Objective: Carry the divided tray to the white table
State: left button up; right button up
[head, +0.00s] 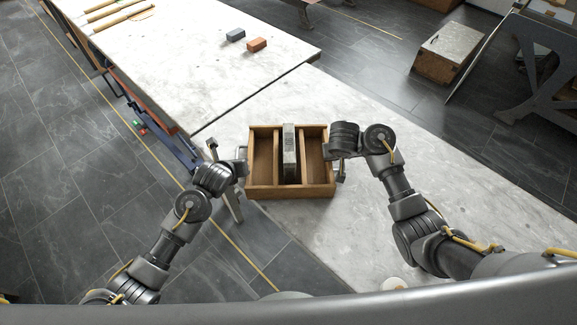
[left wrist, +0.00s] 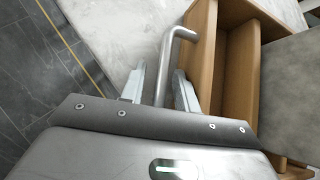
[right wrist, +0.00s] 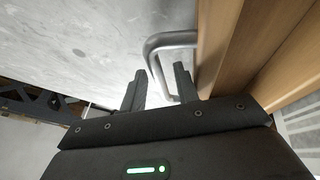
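The divided tray (head: 291,192) is a wooden box with two dividers. It appears to rest at the left edge of the nearer pale slab, and a grey block (head: 290,150) stands in its middle compartment. Metal bar handles stick out from its two sides. My left gripper (head: 240,168) is at the left side; in the left wrist view its two fingers stand open either side of the handle (left wrist: 165,65). My right gripper (head: 338,166) is at the right side, its fingers open around the other handle (right wrist: 158,45). Finger contact with the handles is unclear.
A long white table (head: 175,55) adjoins the slab (head: 400,150) beyond a dark seam. It bears a dark block (head: 235,35), an orange block (head: 257,44) and several wooden rods (head: 115,15). Its middle is clear. A wooden box (head: 447,52) stands on the floor at right.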

pick_arm(q)
jog(key=shift+r, duration=0.1)
pick_arm(e)
jog(key=shift+s+a+r, duration=0.1)
jog(key=shift+a+r, duration=0.25)
jog(key=shift+r, duration=0.2)
pick_arm(q)
jog(key=v, duration=0.7)
jog(key=shift+s+r, duration=0.2)
jog(key=shift+s, duration=0.1)
pick_arm(e)
jog(key=d+v, duration=0.1)
jog(key=v, duration=0.5)
jog(key=shift+s+a, duration=0.2)
jog(key=shift+a, duration=0.1)
pick_arm(q)
jog(key=shift+a, duration=0.1)
pick_arm(e)
jog(key=shift+r, duration=0.1)
